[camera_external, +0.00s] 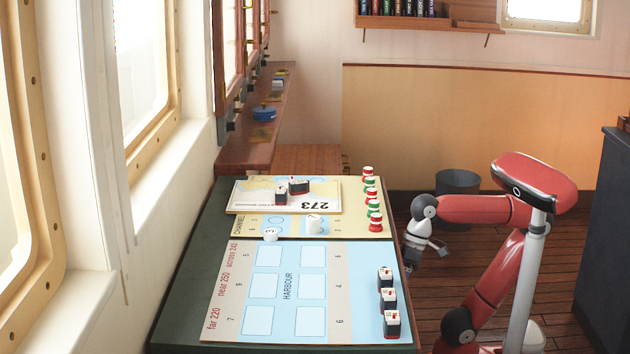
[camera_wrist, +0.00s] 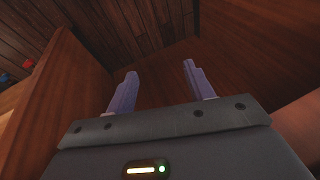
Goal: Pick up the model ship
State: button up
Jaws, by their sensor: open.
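Several small model ships with dark hulls and white tops are on the table. Three stand in a column on the blue right strip of the harbour board: a far one (camera_external: 385,276), a middle one (camera_external: 388,298) and a near one (camera_external: 392,324). Two more, a left one (camera_external: 281,194) and a right one (camera_external: 299,186), stand on the card marked 273. Which one is meant cannot be told. My gripper (camera_external: 411,265) hangs just off the table's right side, apart from the ships. In the wrist view its two fingers (camera_wrist: 158,82) are spread and empty, with no ship between them.
Red, white and green pieces (camera_external: 372,200) line the far right edge. A grey bin (camera_external: 458,183) stands on the floor behind my arm.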

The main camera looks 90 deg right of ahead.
aim_at(388, 275)
jog(key=s+a+r+m+g+y+b, duration=0.1)
jog(key=s+r+y+b, duration=0.15)
jog(key=r, duration=0.35)
jog(key=s+a+r+m+g+y+b, duration=0.1)
jog(key=s+r+g, duration=0.15)
jog(key=r, duration=0.25)
jog(key=w+a+r+m+y+p, duration=0.2)
jog(key=w+a+r+m+p, duration=0.1)
jog(key=w+a+m, duration=0.1)
jog(key=w+a+r+m+y+p, duration=0.2)
jog(key=w+a+r+m+p, duration=0.1)
jog(key=a, duration=0.5)
jog(key=w+a+r+m+y+p, duration=0.3)
jog(key=w+a+r+m+p, duration=0.1)
jog(key=w+a+r+m, duration=0.1)
jog(key=shift+w+a+r+m, duration=0.1)
jog(key=shift+w+a+m, duration=0.2)
jog(key=shift+m, duration=0.35)
jog(key=shift+w+a+r+m, duration=0.1)
jog(key=shift+a+m, duration=0.3)
jog(key=shift+m, duration=0.25)
jog(key=x, duration=0.8)
jog(key=shift+s+f+b, duration=0.15)
jog(key=shift+s+b, duration=0.05)
jog(key=shift+b, duration=0.1)
jog(key=c, duration=1)
jog(key=shift+c, duration=0.2)
